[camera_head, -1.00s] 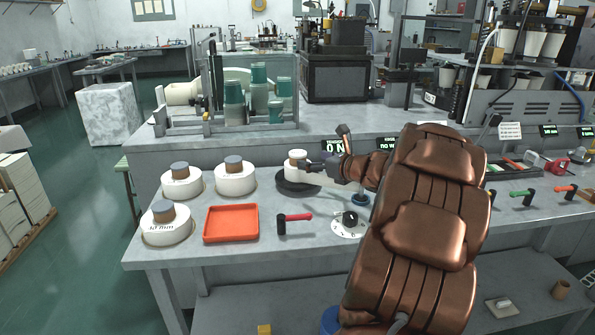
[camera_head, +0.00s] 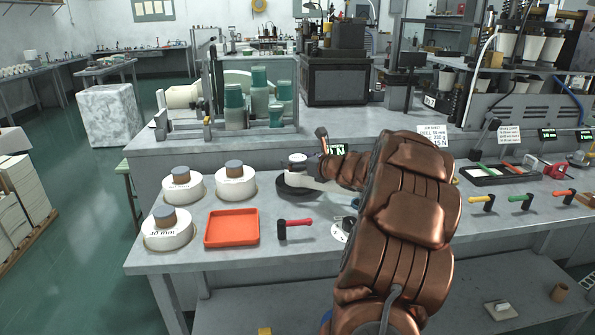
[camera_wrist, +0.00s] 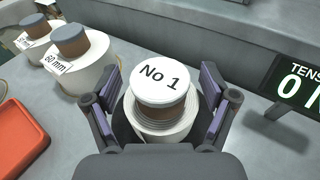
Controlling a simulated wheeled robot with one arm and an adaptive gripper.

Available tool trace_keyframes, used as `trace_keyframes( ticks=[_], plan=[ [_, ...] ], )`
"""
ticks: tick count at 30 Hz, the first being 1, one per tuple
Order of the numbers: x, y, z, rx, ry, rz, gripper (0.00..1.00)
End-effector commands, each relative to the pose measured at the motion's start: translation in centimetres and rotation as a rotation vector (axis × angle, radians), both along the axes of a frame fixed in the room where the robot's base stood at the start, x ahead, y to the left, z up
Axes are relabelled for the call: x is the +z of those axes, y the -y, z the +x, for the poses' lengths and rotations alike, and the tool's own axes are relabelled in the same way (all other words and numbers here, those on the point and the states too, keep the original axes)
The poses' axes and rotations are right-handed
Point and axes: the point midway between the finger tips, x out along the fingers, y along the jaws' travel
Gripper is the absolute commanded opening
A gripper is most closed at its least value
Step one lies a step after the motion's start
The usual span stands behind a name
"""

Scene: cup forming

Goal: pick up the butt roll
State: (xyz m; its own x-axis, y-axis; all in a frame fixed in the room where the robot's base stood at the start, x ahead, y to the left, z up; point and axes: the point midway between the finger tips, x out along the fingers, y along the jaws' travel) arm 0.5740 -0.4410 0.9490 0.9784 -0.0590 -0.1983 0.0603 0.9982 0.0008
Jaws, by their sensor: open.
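A small roll with a white round cap marked "No 1" (camera_wrist: 160,84) stands upright in the wrist view, with a brown core and pale wound layers below the cap. I cannot tell for sure that it is the butt roll. My gripper (camera_wrist: 158,100) is open, with one finger on each side of the roll; I see gaps beside the cap.
White rolls with grey-brown cores (camera_head: 167,236) (camera_head: 182,187) (camera_head: 236,185) stand left of the stand. A tension display (camera_wrist: 296,82) stands close on the right in the wrist view.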

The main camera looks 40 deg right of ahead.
Motion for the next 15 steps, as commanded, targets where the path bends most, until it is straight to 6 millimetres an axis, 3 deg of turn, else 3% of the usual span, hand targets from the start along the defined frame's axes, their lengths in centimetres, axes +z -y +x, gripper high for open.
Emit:
trace_keyframes(
  ticks=[4, 15],
  plan=[
    [0.0, 0.01, -0.02, 0.0, 0.0, 0.0, 0.82],
    [0.01, 0.02, -0.03, -0.001, 0.0, -0.001, 0.44]
  ],
)
